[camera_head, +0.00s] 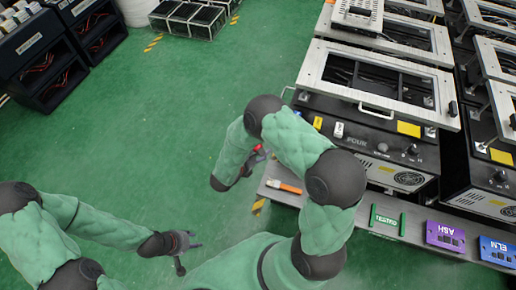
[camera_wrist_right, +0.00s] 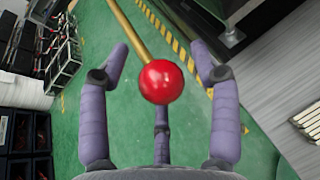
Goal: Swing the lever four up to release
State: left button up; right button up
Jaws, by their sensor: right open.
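The lever shows in the right wrist view as a brass rod ending in a red ball knob (camera_wrist_right: 160,82). A little of the red knob shows in the head view (camera_head: 258,149), left of the machine labelled FOUR (camera_head: 356,141). My right gripper (camera_wrist_right: 161,62) is open, with fingers at the left and right of the knob and a third below it. Gaps show between the side fingers and the knob. In the head view my right arm hides most of the lever and its mount. My left gripper (camera_head: 188,250) is open and empty over the green floor.
More machines stand at the right. The green floor at left is largely clear.

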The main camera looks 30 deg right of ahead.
grip_shut()
jog(key=r+g+y+p, duration=0.1)
jog(key=r+p, duration=0.2)
jog(key=p, duration=0.1)
jog(key=r+g+y+p, duration=0.1)
jog(key=r+p, duration=0.2)
jog(key=p, duration=0.1)
jog(key=d+r+g+y+p, duration=0.1)
jog(key=r+y+p, duration=0.1)
jog(key=p, duration=0.3)
jog(key=shift+w+r+n, duration=0.4)
jog(key=shift+r, duration=0.45)
jog(key=w+d+r+g+y+p, duration=0.3)
jog(key=r+p, duration=0.4)
jog(key=p, duration=0.8)
jog(key=shift+w+d+r+n+g+y, duration=0.2)
jog(key=shift+w+d+n+g+y, duration=0.2)
jog(key=shift+d+y, duration=0.45)
jog(key=shift+w, duration=0.1)
